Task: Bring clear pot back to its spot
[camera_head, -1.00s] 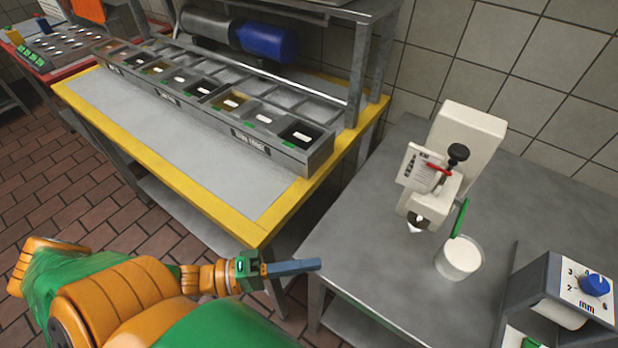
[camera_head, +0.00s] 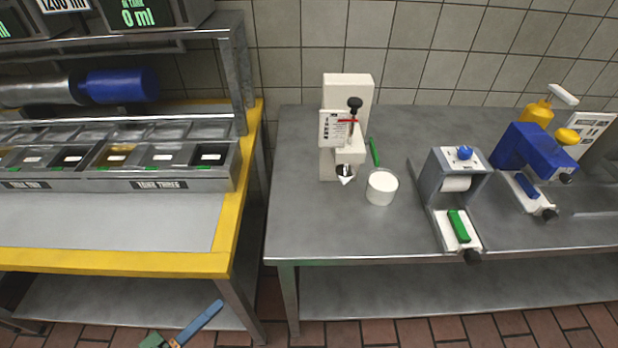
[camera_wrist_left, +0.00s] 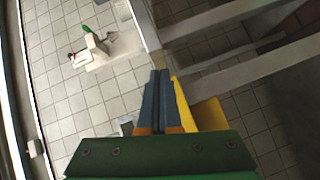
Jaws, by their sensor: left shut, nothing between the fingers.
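A small pale pot (camera_head: 381,190) with white contents stands upright on the grey metal table (camera_head: 300,222). A green-handled tool (camera_head: 374,152) shows at its back left edge; I cannot tell whether it is in the pot or behind it. The pot is just right of a white dispenser (camera_head: 347,100). My left gripper (camera_head: 217,305) is low at the front, below the table tops and left of the grey table, far from the pot. Its blue fingers are shut and empty; they also show in the left wrist view (camera_wrist_left: 160,80). My right gripper is not in view.
Right of the pot are a grey device with a blue knob (camera_head: 464,154), a blue device (camera_head: 535,150) and a yellow bottle (camera_head: 537,112). The yellow-edged counter (camera_head: 228,220) with ingredient bins is at left. The grey table's front left is clear.

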